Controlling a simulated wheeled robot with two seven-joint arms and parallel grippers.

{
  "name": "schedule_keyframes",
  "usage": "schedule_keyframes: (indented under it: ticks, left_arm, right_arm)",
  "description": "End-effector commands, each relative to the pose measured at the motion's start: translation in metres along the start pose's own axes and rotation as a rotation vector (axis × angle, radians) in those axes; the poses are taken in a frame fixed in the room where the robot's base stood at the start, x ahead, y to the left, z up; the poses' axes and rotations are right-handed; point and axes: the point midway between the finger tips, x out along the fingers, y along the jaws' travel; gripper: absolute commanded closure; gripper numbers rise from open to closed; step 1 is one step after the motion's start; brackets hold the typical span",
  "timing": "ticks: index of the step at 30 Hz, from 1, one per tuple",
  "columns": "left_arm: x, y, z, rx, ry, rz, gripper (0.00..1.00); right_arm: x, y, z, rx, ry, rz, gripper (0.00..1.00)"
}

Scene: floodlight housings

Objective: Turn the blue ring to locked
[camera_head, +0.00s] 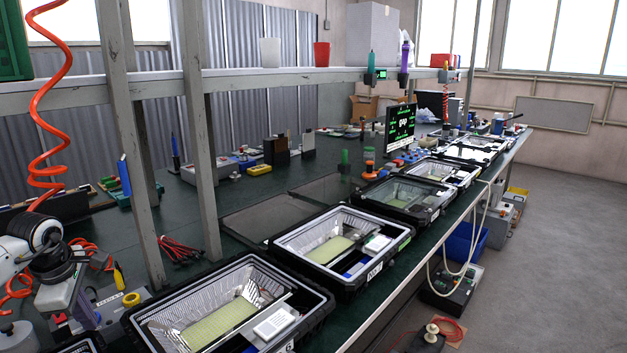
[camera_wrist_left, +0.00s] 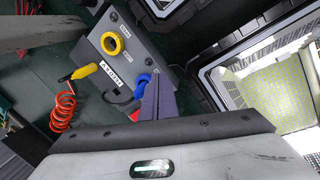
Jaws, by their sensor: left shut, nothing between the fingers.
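The blue ring (camera_wrist_left: 142,84) sits on the face of a grey control box (camera_wrist_left: 128,62), which also shows at the lower left of the head view (camera_head: 137,318). My left gripper (camera_wrist_left: 158,88) is shut and empty. Its fingertips are beside the blue ring, at its right edge in the wrist view. I cannot tell whether they touch it. The fingers hide part of the ring's surroundings, and its lock marks cannot be read. In the head view my left gripper (camera_head: 88,316) is over the same box. My right gripper is not in view.
A yellow ring (camera_wrist_left: 112,44) is on the same box, with a white label (camera_wrist_left: 116,77) between. A red coiled cord with a yellow handle (camera_wrist_left: 84,72) lies beside it. Floodlight housings (camera_head: 328,308) line the bench to the right. A post (camera_head: 137,200) stands behind the box.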

Motion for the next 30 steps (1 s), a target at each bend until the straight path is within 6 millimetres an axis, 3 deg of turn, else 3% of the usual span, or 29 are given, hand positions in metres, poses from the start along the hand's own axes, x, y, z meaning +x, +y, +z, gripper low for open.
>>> schedule_keyframes:
  ticks: [5,30]
  left_arm:
    - [0.0117,-0.0026,0.0001,-0.001,-0.001,0.001,1.0]
    - [0.0119,0.0006,-0.0017,-0.001,-0.001,0.003,1.0]
  right_arm:
    - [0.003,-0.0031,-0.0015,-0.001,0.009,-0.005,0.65]
    - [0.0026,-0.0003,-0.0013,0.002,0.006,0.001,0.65]
